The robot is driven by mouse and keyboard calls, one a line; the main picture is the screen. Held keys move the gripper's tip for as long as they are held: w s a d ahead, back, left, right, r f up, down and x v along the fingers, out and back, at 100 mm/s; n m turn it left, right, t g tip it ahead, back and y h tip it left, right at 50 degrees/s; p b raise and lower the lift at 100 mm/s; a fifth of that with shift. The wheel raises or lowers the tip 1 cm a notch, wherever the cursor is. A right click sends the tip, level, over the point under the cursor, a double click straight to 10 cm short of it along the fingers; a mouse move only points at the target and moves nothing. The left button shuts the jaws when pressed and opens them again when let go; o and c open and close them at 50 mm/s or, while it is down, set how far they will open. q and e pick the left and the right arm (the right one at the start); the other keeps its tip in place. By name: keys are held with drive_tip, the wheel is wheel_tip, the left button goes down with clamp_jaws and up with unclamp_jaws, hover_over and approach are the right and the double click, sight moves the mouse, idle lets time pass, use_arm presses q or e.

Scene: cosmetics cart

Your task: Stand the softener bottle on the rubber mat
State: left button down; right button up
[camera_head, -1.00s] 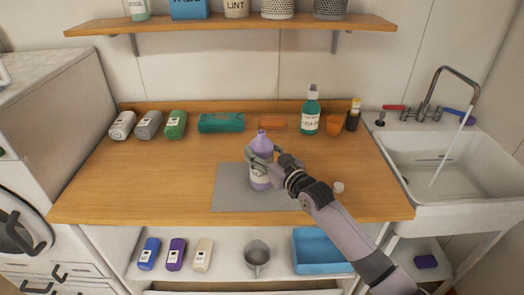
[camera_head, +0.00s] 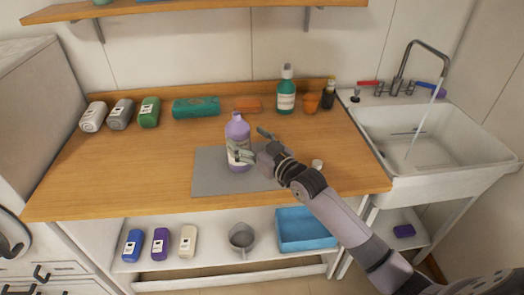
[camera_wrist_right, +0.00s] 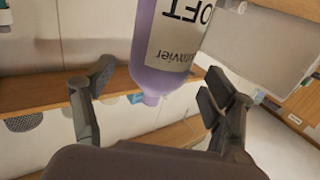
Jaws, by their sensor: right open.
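The softener bottle (camera_head: 238,130) is lavender with a white label and stands upright on the grey rubber mat (camera_head: 212,178), near its middle. My right gripper (camera_head: 252,145) is open at the bottle's right side. One finger still overlaps the front of the label, and the other is spread apart from the bottle. In the right wrist view the bottle (camera_wrist_right: 168,50) appears upside down, with spread fingers (camera_wrist_right: 155,95) on either side and gaps showing. My left gripper is not in view.
A small white cap (camera_head: 317,165) lies right of the mat. The sink (camera_head: 425,140) is at the right. The counter's left front is clear.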

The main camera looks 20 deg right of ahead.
drive_tip(key=b+v, duration=0.1)
drive_tip(key=v, duration=0.6)
drive_tip(key=shift+s, duration=0.4)
